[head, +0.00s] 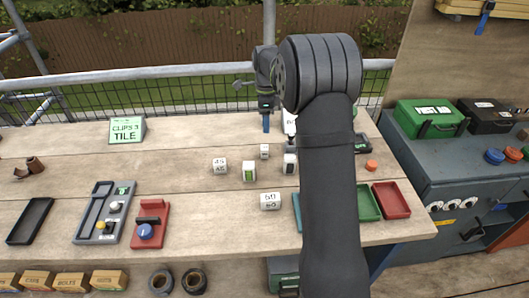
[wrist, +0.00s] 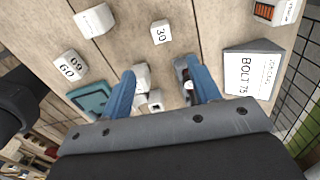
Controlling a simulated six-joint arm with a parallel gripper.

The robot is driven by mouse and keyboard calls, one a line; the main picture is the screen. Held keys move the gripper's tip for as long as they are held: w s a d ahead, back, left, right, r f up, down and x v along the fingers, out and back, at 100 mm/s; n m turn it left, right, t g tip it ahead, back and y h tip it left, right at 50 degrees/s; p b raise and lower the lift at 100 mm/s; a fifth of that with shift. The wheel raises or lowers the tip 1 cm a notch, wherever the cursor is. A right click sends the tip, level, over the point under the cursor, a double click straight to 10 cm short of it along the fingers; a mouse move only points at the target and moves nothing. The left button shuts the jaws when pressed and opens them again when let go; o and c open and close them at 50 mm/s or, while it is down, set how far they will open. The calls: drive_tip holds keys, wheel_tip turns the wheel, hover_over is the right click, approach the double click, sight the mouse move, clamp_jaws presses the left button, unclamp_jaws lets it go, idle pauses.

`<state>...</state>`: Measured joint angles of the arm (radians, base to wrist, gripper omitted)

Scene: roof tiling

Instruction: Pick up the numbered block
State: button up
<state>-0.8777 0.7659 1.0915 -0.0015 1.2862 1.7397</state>
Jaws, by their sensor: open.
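Several white numbered blocks stand on the wooden table. In the wrist view one reads 60 (wrist: 70,66), a small one reads 30 (wrist: 160,32), and another white block (wrist: 95,20) shows faint marks. In the head view, blocks (head: 220,167) and (head: 270,201) carry numbers, and a block with a green face (head: 249,171) stands between them. My gripper (wrist: 160,72) is open above the table, its blue fingers apart. White pieces (wrist: 142,76) show between the fingers, apparently below; I cannot tell their numbers. In the head view a blue finger of my gripper (head: 266,122) shows beyond the blocks.
A teal tray (wrist: 92,98) lies at lower left. Green (head: 369,203) and red (head: 391,199) trays are right of my arm. A CLIPS 3 TILE sign (head: 126,131) stands at back left.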

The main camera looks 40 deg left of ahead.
hover_over(264, 147)
drive_tip(key=f, duration=0.8)
drive_tip(key=shift+w+d, duration=0.1)
drive_tip(key=shift+d, duration=0.25)
drive_tip(key=shift+a+f, duration=0.15)
drive_tip(key=shift+f, duration=1.3)
drive_tip(key=shift+a+f, duration=0.15)
drive_tip(key=shift+f, duration=1.25)
drive_tip(key=c, duration=1.1)
drive_tip(key=shift+o, duration=0.2)
drive_tip(key=shift+r, duration=0.1)
